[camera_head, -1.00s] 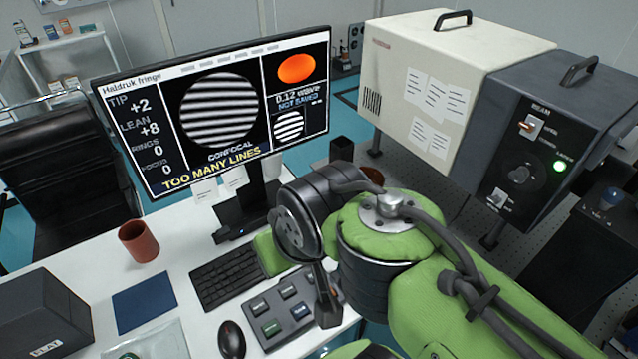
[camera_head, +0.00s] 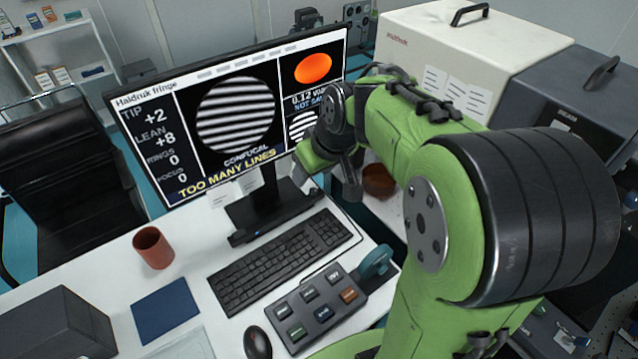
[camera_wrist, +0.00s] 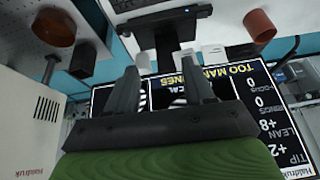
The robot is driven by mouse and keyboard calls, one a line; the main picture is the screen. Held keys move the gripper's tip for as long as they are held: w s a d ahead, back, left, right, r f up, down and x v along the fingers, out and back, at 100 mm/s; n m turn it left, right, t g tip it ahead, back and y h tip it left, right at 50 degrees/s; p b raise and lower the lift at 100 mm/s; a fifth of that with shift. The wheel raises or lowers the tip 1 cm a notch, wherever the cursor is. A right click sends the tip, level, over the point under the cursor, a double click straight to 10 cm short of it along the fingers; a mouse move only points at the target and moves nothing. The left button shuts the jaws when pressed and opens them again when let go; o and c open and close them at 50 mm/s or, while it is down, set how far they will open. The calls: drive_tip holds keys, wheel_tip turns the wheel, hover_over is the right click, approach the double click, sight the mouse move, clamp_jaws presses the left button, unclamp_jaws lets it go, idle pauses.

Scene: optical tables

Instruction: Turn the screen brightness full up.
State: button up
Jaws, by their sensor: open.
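The screen (camera_head: 236,112) is lit and stands on the white desk, showing striped fringes and "TOO MANY LINES". It appears upside down in the wrist view (camera_wrist: 262,112). Its dark stand (camera_head: 268,212) has a small blue light at the left of the foot. I cannot make out a brightness control on it. My gripper (camera_head: 350,182) is in front of the screen's lower right corner, with part of it hidden by my arm. In the wrist view my gripper (camera_wrist: 162,82) is open, its two fingers apart and nothing between them, with the screen behind.
A keyboard (camera_head: 283,262), a button box (camera_head: 318,306) and a mouse (camera_head: 257,343) lie on the desk. An orange-brown cup (camera_head: 153,248) stands left of the keyboard. A cream cabinet (camera_head: 420,50) and a dark beam unit (camera_head: 572,92) stand at the right.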

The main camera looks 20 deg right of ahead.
drive_tip(key=w+d+f+p, duration=0.2)
drive_tip(key=w+d+f, duration=0.35)
drive_tip(key=w, duration=0.25)
drive_tip(key=n+p, duration=0.2)
approach(313, 190)
drive_tip(key=shift+g, duration=0.3)
drive_tip(key=x, duration=0.3)
drive_tip(key=b+x, duration=0.1)
drive_tip(key=x, duration=0.4)
drive_tip(key=shift+w+f, duration=0.2)
drive_tip(key=shift+w, duration=0.2)
clamp_jaws()
